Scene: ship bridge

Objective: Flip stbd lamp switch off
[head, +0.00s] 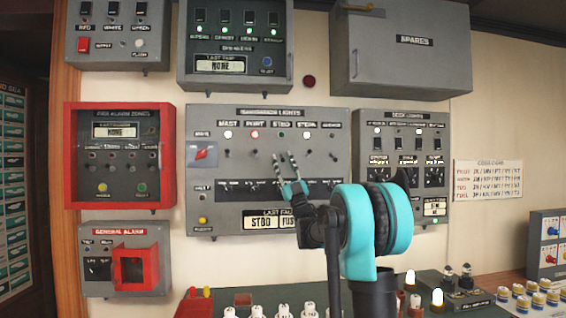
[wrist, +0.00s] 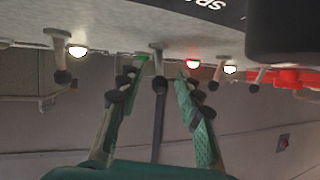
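The navigation lights panel (head: 345,125) is a grey box in the middle of the head view, with a row of lamps over small toggle switches. My gripper (head: 284,156) is at the panel below this lamp. In the wrist view my gripper (wrist: 160,75) is open, its two fingers on either side of the stbd switch (wrist: 160,84), with a gap on both sides. The switch's tilt is hard to tell.
The neighbouring port switch (wrist: 212,85) is close to the right finger in the wrist view; the stern switch (wrist: 62,77) is farther left. The deck lights panel (head: 402,112) is to the right, and the red fire alarm box (head: 70,158) to the left. A console lies below.

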